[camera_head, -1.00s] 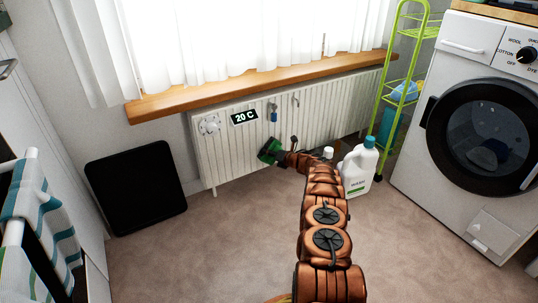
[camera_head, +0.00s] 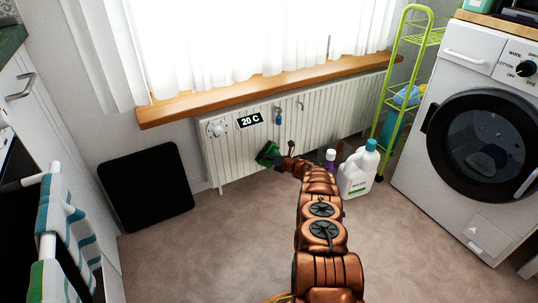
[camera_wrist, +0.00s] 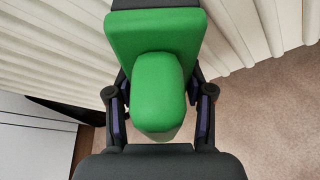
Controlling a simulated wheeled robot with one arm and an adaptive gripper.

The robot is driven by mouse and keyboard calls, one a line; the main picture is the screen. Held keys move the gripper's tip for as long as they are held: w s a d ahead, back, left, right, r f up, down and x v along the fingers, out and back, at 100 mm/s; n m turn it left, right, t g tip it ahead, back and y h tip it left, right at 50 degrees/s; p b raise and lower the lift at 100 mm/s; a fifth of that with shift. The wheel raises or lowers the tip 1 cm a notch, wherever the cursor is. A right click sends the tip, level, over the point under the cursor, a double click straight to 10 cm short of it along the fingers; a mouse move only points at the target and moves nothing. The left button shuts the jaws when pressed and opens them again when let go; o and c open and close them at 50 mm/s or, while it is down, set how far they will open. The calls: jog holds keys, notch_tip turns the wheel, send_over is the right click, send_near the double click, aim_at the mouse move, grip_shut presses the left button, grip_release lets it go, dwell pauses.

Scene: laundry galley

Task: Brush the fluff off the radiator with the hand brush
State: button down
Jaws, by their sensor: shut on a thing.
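The white ribbed radiator (camera_head: 232,155) stands under the window sill. My gripper (camera_head: 283,165) is at its front, low and left of the middle. It is shut on the hand brush (camera_head: 267,153), which has a green body and a dark edge. In the wrist view the green brush (camera_wrist: 153,40) fills the middle, with its handle between my two fingers (camera_wrist: 158,120). The brush's dark end is at the radiator ribs (camera_wrist: 60,40); whether it touches them I cannot tell. I can make out no fluff on the radiator.
A black panel (camera_head: 147,187) leans at the left. A green rack (camera_head: 402,95) and washing machine (camera_head: 480,130) are at the right. Carpet in front is clear.

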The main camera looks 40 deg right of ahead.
aim_at(246, 160)
jog(key=shift+a+r, duration=0.1)
jog(key=shift+a, duration=0.05)
jog(key=shift+w+a+r+p, duration=0.15)
jog(key=shift+a+p, duration=0.35)
jog(key=shift+p, duration=0.65)
jog(key=shift+a+f+p, duration=0.25)
jog(key=shift+a+p, duration=0.95)
jog(key=shift+p, duration=0.1)
jog(key=shift+w+a+r+p, duration=0.15)
jog(key=shift+a+p, duration=0.5)
jog(key=shift+a, duration=0.45)
jog(key=shift+w+a+p, duration=0.1)
jog(key=shift+a+p, duration=0.55)
jog(key=shift+a, duration=0.45)
jog(key=shift+a+p, duration=0.65)
jog(key=shift+a, duration=0.7)
jog(key=shift+a, duration=0.1)
